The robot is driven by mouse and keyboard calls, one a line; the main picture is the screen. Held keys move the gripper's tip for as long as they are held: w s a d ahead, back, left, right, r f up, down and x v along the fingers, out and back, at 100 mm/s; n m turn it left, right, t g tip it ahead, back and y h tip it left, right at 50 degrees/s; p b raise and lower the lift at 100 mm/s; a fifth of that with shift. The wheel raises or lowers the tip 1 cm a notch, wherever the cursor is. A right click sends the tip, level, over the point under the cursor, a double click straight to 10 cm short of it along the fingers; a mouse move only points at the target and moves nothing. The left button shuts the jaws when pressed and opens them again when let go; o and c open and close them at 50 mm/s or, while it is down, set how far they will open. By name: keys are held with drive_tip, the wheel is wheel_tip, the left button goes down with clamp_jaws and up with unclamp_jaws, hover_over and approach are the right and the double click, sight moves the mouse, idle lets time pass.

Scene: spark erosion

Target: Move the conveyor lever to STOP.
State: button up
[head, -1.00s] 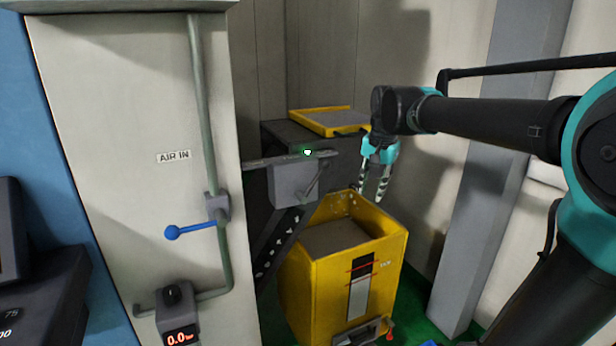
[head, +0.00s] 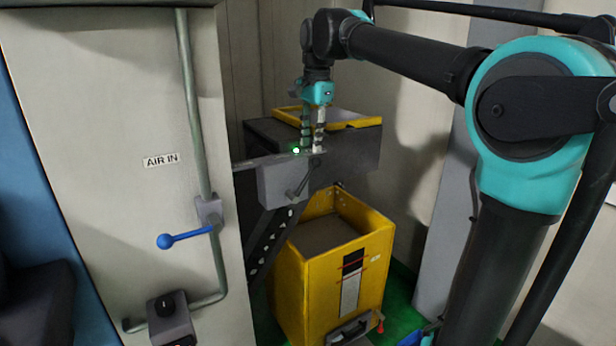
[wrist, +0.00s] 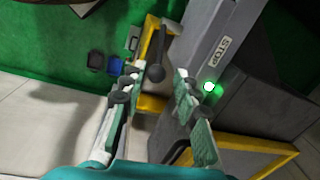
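The conveyor lever (head: 302,180) is a thin dark rod on the front of a grey box (head: 270,188) by the conveyor. It slants up to the right in the head view. In the wrist view the lever's dark ball knob (wrist: 155,72) appears between the fingertips; I cannot tell that they touch it. A STOP label (wrist: 224,50) is on the grey box, right of the lever. A green lamp (head: 296,151) glows on the box top. My gripper (head: 312,148) is open and points down just above the box; it also shows in the wrist view (wrist: 157,79).
A yellow bin (head: 325,285) stands below the lever box. A yellow-rimmed tray (head: 345,118) lies on the dark conveyor end behind. A wall panel with a blue valve handle (head: 185,238) stands to the left. A grey post (head: 440,240) is at the right.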

sight(309, 176)
drive_tip(key=f, duration=0.7)
drive_tip(key=w+f, duration=0.1)
drive_tip(key=f, duration=0.3)
drive_tip(key=shift+a, duration=0.4)
clamp_jaws()
